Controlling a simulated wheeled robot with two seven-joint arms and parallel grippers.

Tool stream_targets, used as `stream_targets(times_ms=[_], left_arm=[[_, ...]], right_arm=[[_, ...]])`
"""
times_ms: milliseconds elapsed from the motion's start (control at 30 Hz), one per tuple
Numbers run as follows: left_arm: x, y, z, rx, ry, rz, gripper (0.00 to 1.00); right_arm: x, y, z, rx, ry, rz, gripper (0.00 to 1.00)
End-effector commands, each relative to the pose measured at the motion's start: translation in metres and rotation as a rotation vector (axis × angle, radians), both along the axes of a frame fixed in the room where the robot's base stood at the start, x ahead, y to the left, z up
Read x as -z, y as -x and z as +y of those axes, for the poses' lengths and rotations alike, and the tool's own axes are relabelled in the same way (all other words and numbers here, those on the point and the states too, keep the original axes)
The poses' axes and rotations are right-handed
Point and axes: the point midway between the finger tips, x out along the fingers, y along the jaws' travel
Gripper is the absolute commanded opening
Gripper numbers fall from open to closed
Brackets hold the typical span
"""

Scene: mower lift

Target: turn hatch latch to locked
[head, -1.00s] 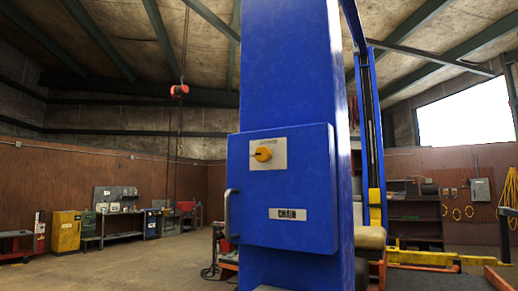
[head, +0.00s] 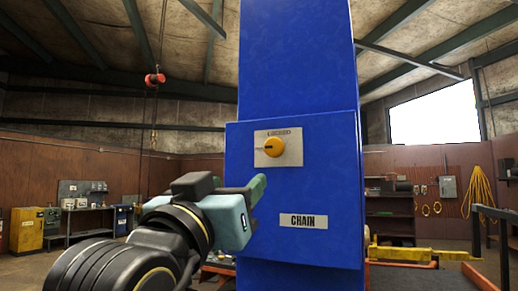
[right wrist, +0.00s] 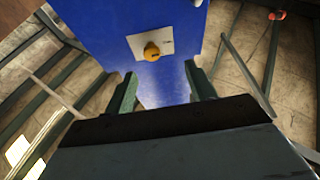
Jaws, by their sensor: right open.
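The hatch latch is a round yellow knob (head: 273,147) on a pale plate (head: 294,150), set high on the blue hatch (head: 325,185). Its pointer seems to face left; the plate's small lettering is hard to read. My right gripper (head: 258,190) is in front of the hatch, below and a little left of the knob, not touching it. In the right wrist view the knob (right wrist: 152,51) lies ahead, between and beyond the open, empty fingers (right wrist: 162,88). My left gripper is not in view.
The hatch is on a tall blue column (head: 295,60) and carries a CHAIN label (head: 303,221). Its left-side handle is hidden behind my right arm. A yellow cabinet (head: 27,229) and a workbench stand far left. Yellow lift parts (head: 400,253) lie at right.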

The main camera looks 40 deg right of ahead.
Motion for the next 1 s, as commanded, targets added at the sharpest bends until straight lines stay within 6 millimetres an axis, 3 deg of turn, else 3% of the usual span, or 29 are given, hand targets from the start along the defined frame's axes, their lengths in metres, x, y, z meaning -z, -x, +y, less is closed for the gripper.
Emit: stream_targets(times_ms=[100,200,733,1000], left_arm=[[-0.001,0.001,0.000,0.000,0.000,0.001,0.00],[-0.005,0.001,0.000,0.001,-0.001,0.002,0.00],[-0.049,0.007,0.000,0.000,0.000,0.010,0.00],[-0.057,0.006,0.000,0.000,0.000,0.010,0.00]], right_arm=[[-0.016,0.015,0.000,0.028,-0.004,-0.048,0.56],[-0.022,0.015,-0.006,0.038,-0.003,-0.056,0.56],[-0.062,-0.028,-0.089,0.039,-0.002,-0.052,0.56],[-0.069,-0.039,-0.108,0.035,-0.003,-0.054,0.56]])
